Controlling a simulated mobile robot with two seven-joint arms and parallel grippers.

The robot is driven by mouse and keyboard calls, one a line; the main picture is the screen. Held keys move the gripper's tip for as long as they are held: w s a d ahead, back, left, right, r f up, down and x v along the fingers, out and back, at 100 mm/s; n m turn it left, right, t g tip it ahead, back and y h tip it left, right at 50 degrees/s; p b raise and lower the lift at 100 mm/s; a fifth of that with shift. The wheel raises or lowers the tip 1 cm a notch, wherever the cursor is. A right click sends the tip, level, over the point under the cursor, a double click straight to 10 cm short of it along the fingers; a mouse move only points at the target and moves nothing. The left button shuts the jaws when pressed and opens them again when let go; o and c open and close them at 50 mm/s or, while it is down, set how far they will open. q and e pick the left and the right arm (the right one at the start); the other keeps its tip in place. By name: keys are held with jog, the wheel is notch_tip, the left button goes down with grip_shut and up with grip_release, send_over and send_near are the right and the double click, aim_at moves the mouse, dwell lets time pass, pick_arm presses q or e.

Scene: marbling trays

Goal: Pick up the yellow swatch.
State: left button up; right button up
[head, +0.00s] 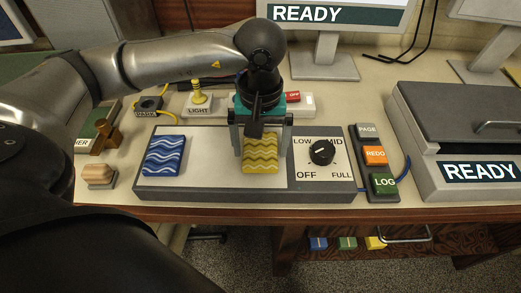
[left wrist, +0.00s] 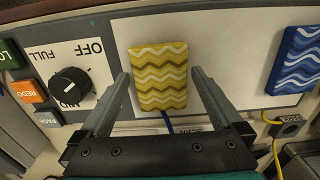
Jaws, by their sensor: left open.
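The yellow swatch (head: 261,158), with wavy stripes, lies on the pale plate of the grey tray unit (head: 210,194). My left gripper (head: 261,150) is above it, pointing down, with one finger on each side. In the left wrist view the yellow swatch (left wrist: 160,77) lies between the two open fingers of my left gripper (left wrist: 162,80), with a gap on both sides. The fingers do not appear to touch it. My right gripper is not in view.
A blue wavy swatch (head: 164,156) lies on the same plate to the left. A black knob (head: 322,152) and a PAGE/REDO/LOG button strip (head: 375,156) are to the right. A wooden-handled stamp (head: 98,175) stands left. Behind are a yellow LIGHT lever (head: 198,92) and a red switch (head: 293,97).

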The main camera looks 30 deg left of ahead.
aim_at(261, 154)
pick_arm(q)
jog(key=shift+f, duration=0.65)
jog(key=c, duration=1.1)
jog(key=shift+o, duration=0.2)
jog(key=shift+r, duration=0.1)
notch_tip(261, 154, up, 20)
jog(key=p, duration=0.4)
